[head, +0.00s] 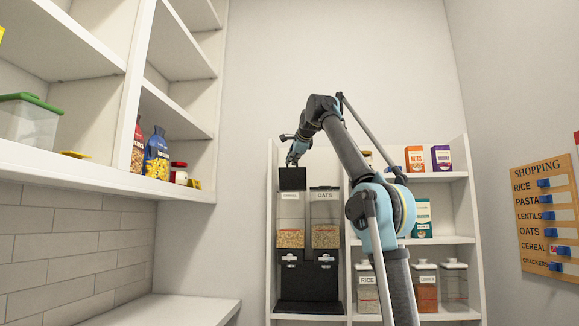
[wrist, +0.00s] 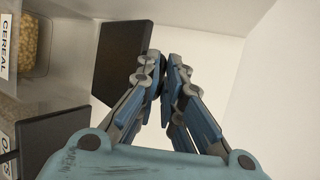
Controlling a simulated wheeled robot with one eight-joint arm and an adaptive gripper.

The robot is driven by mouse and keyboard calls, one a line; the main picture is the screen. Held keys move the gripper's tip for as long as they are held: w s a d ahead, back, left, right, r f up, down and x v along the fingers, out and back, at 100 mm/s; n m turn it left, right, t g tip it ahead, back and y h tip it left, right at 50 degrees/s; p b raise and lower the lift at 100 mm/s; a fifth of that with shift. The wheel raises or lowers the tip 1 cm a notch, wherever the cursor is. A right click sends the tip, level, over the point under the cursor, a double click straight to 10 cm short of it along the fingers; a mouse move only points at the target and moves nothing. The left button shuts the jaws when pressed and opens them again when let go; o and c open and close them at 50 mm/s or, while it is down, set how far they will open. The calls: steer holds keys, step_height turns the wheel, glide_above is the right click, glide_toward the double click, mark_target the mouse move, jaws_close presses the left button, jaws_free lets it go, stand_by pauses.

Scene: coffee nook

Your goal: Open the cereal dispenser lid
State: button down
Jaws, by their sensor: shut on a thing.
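The cereal dispenser (head: 308,272) stands in the shelf unit, with two clear bins over a black base. The left bin is labelled CEREAL (head: 290,212) and the right one OATS (head: 325,212). The black cereal lid (head: 292,180) is tilted up above its bin; the oats lid (head: 325,188) lies flat. In the wrist view the cereal lid (wrist: 120,65) is a dark plate, with the cereal bin (wrist: 30,40) at the left. My gripper (head: 293,160) is at the lid's top edge.
Shelves right of the dispenser hold boxes (head: 414,159) and labelled jars (head: 425,285). A left wall shelf (head: 100,172) holds packets and a clear bin (head: 28,120). A shopping board (head: 546,215) hangs at the right. My arm hides part of the shelf unit.

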steer(key=shift+w+d, duration=0.15)
steer(key=shift+d, duration=0.1)
steer(key=c, duration=1.8)
jaws_free()
steer(key=shift+d+r, duration=0.15)
steer(key=shift+d, duration=0.05)
steer(key=shift+o, duration=0.2)
steer(key=shift+a, duration=0.25)
steer(key=shift+s, duration=0.2)
steer(key=v, duration=1.1)
steer(key=shift+s+d, duration=0.25)
steer(key=shift+s, duration=0.05)
